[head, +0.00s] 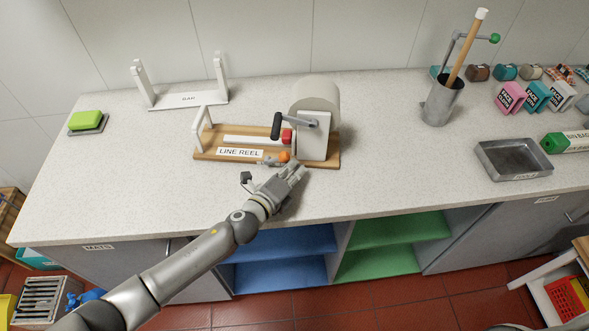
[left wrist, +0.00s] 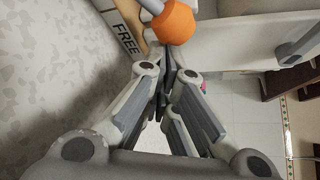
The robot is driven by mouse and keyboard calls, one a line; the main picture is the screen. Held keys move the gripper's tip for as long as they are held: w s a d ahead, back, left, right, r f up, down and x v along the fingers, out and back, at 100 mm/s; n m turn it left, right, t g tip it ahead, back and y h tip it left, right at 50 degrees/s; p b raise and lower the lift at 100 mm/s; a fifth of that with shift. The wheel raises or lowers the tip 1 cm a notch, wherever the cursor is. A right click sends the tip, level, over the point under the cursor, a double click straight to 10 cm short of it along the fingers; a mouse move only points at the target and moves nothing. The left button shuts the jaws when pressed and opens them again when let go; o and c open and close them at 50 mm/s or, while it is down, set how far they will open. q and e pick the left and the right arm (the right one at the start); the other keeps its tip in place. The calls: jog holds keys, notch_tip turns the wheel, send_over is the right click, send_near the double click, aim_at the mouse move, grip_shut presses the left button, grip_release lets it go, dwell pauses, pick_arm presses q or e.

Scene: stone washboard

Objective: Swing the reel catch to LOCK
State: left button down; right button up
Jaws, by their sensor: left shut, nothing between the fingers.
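The line reel (head: 266,150) is a wooden board with a white post, a grey drum (head: 316,93) and a crank with a black handle (head: 276,126). A red part (head: 287,136) sits by the drum's white bracket. The catch has an orange knob (head: 284,156) at the board's front edge. It shows large in the left wrist view (left wrist: 174,23), on a grey rod beside a label reading FREE (left wrist: 128,36). My left gripper (head: 297,168) is shut and empty, its fingertips close to the knob; contact is unclear. The LOCK marking cannot be seen. My right gripper is out of view.
A white bar stand (head: 188,100) is behind the reel to the left. A green sponge (head: 86,120) lies far left. A metal cup (head: 441,101) with a wooden stick and a grey tray (head: 514,159) stand right. The counter between reel and tray is clear.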

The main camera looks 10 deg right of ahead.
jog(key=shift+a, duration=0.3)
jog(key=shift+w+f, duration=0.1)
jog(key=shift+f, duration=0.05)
pick_arm(q)
jog(key=shift+b, duration=0.35)
jog(key=shift+a+r+n, duration=0.1)
jog(key=shift+r+n, duration=0.05)
jog(key=shift+n, duration=0.15)
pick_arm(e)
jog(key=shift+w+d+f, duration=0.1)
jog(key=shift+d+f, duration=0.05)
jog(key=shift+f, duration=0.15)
